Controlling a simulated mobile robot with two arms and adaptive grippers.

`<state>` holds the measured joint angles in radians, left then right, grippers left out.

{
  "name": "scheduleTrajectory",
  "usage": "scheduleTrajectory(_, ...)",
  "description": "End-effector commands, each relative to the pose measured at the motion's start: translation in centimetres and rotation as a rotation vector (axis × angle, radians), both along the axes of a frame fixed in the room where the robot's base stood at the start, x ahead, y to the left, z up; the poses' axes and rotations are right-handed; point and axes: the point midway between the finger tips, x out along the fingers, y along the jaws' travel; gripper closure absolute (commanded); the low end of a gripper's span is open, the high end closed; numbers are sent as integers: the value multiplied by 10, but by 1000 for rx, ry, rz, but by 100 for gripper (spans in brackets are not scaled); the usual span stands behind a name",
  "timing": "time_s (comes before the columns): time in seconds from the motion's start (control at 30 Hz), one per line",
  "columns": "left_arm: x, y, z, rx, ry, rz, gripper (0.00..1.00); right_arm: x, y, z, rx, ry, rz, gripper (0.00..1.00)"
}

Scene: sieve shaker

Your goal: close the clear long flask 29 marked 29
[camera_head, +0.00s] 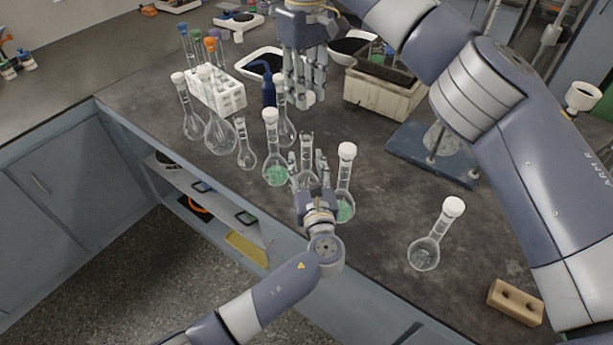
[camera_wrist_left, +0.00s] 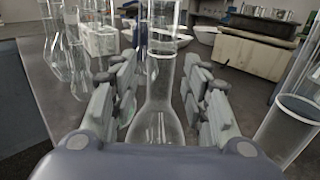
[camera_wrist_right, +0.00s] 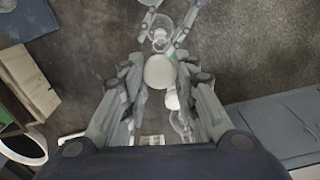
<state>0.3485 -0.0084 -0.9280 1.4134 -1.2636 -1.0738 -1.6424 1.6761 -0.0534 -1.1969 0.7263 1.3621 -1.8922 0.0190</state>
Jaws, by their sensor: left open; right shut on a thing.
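A clear long-necked flask (camera_head: 307,145) with an open, uncapped neck stands on the counter. My left gripper (camera_head: 308,162) is open, with its fingers on both sides of this flask. In the left wrist view the flask (camera_wrist_left: 160,115) stands upright between the spread fingers, apparently clear of them. My right gripper (camera_head: 305,100) is above and behind it, shut on a white stopper (camera_head: 311,97). The stopper shows as a round white cap between the fingers in the right wrist view (camera_wrist_right: 160,71). I cannot read the marking 29 on any flask.
Capped flasks with green contents stand left (camera_head: 275,175) and right (camera_head: 346,180) of the open flask. A capped clear flask (camera_head: 425,252) stands farther right. A white rack (camera_head: 230,97), more flasks and a beige box (camera_head: 375,93) are behind. Bare counter lies right of centre.

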Motion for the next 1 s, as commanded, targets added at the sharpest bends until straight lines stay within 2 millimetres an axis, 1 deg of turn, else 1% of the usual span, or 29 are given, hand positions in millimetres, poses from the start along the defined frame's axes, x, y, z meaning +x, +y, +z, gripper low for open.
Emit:
scheduleTrajectory(0.1,3,0,1,-1,-1,0,57,0,0,0,0,0,0,84)
scheduleTrajectory(0.33,3,1,0,-1,0,0,57,0,0,0,0,0,0,84)
scheduleTrajectory(0.37,3,1,0,-1,0,0,62,0,0,0,0,0,0,84)
scheduleTrajectory(0.4,3,1,0,-1,0,0,71,0,0,0,0,0,0,84)
scheduleTrajectory(0.53,3,1,0,-1,0,0,100,0,0,0,0,0,0,84)
scheduleTrajectory(0.7,3,1,0,-1,0,0,100,0,0,-1,0,0,0,84)
scheduleTrajectory(0.77,3,1,0,0,0,0,100,0,0,-5,0,1,1,84)
scheduleTrajectory(1.0,3,1,0,-1,-1,0,100,-2,-1,-40,2,2,1,84)
